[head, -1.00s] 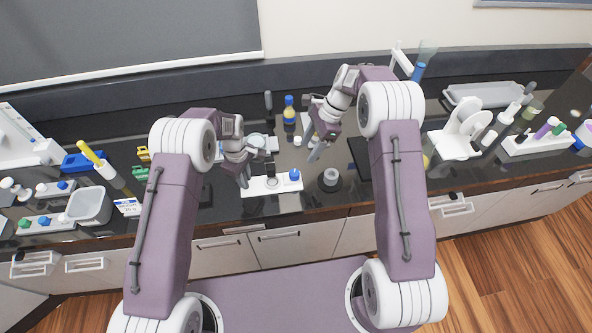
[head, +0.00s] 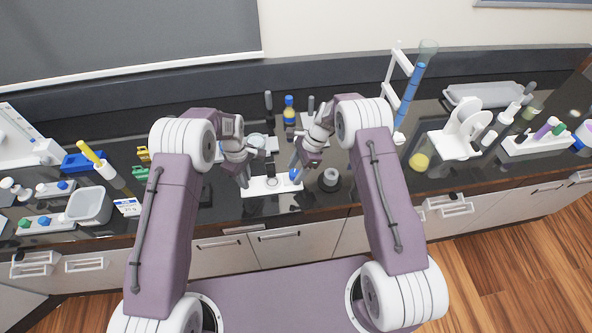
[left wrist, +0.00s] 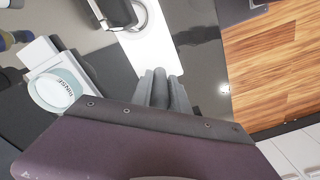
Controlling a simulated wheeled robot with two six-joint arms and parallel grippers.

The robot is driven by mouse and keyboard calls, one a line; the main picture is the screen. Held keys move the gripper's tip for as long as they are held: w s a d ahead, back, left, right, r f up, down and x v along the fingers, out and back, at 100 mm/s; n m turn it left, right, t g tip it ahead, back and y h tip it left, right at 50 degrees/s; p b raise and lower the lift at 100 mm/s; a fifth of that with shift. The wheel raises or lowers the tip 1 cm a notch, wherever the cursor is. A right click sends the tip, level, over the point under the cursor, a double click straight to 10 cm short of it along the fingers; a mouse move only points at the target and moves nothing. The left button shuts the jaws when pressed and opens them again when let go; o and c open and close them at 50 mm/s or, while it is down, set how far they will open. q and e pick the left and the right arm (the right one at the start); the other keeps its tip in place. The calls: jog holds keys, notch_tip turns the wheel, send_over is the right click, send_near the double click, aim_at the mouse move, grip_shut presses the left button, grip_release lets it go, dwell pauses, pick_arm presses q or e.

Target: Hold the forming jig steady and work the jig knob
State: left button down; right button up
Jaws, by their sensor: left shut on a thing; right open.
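The forming jig is a white flat block (head: 262,187) near the bench's front edge, with a round metal piece in its middle and a blue jig knob (head: 295,175) at its right end. My left gripper (head: 244,183) is shut on the jig's left end. In the left wrist view its fingers (left wrist: 164,88) sit together at the end of the white jig (left wrist: 150,50). My right gripper (head: 295,166) is open, pointing down just above and beside the knob. Whether its fingers touch the knob cannot be told.
A dark round stand (head: 330,180) is right of the jig. A white rinse dish (left wrist: 55,90) lies behind it. A bottle with a blue cap (head: 289,108) stands further back. A tall blue cylinder (head: 411,95) and a white rack (head: 458,143) are to the right.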

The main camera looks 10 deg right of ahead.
grip_shut()
jog(key=shift+n, duration=0.3)
jog(key=n, duration=0.2)
jog(key=n+g, duration=0.1)
jog(key=shift+w+n+g+h, duration=0.15)
jog(key=shift+n+g+h, duration=0.15)
jog(key=shift+n, duration=0.1)
jog(key=shift+a+n+g+h, duration=0.1)
jog(key=shift+n+g+h, duration=0.25)
jog(key=shift+n, duration=0.75)
jog(key=shift+n+g+h, duration=0.25)
jog(key=shift+n+g, duration=0.1)
jog(key=shift+n, duration=0.75)
grip_release()
